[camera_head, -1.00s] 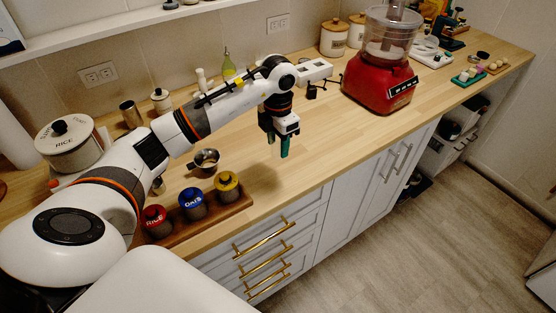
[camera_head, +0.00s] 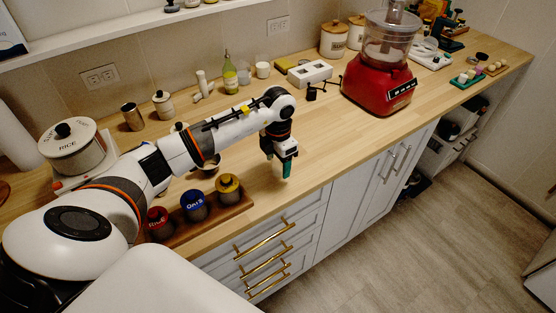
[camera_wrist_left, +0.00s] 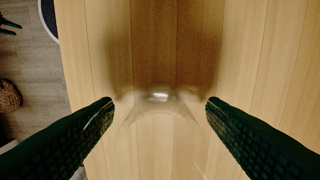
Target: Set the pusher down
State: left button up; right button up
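The pusher (camera_wrist_left: 158,104) is a clear, see-through piece between my left gripper's fingers in the left wrist view. It spans the gap, and its outline is faint. My left gripper (camera_wrist_left: 160,103) appears shut on it, with a dark green finger against each side. In the head view my left gripper (camera_head: 286,170) points down low over the wooden counter (camera_head: 325,145), in front of the red food processor and to its left. The pusher is hard to make out there. I cannot tell whether its lower end touches the counter. My right gripper is not in view.
The red food processor (camera_head: 383,90) stands to the right. A wooden rack with red, blue and yellow-lidded jars (camera_head: 228,188) is left of the gripper, near the front edge. A white box (camera_head: 309,73) and a bottle (camera_head: 230,77) stand behind. Counter around the gripper is clear.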

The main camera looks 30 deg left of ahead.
pick_arm(q)
jog(key=shift+r, duration=0.4)
notch_tip(320, 180, up, 12)
jog(key=b, duration=0.3)
jog(key=shift+f, duration=0.25)
